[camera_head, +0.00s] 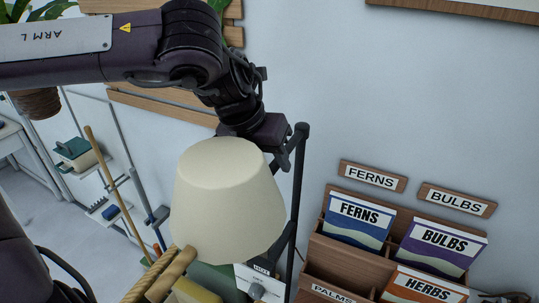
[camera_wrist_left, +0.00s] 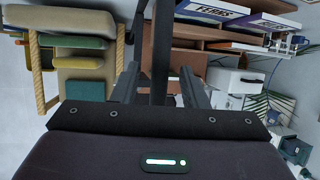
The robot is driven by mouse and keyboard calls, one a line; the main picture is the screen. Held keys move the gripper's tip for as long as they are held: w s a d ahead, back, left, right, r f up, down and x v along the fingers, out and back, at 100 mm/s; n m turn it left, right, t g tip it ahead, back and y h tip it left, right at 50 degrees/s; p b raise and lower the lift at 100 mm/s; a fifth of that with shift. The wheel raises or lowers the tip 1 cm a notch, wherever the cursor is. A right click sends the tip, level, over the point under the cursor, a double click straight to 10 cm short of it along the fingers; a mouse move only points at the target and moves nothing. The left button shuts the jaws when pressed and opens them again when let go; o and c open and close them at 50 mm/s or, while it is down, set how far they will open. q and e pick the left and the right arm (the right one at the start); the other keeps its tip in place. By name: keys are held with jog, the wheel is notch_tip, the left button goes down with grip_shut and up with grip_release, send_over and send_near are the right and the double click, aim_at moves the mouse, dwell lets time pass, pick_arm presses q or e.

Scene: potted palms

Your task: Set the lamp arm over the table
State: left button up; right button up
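The lamp's cream shade (camera_head: 228,200) hangs in the middle of the head view, with its dark upright pole (camera_head: 297,205) just to its right. My left gripper (camera_head: 286,150) is behind and above the shade, close to the top of the pole. In the left wrist view, its two fingers (camera_wrist_left: 160,88) stand apart with a dark bar (camera_wrist_left: 160,45), apparently part of the lamp, between them. Gaps seem to show beside the bar, so it does not look clamped. A white table (camera_head: 10,138) shows partly at the left edge. My right gripper is out of view.
A wooden rack (camera_head: 325,272) with FERNS, BULBS and HERBS packets stands right of the lamp. A broom (camera_head: 115,190) and a small shelf with a green-lidded box (camera_head: 76,152) stand left.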

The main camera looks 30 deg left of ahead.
pick_arm(q)
grip_shut()
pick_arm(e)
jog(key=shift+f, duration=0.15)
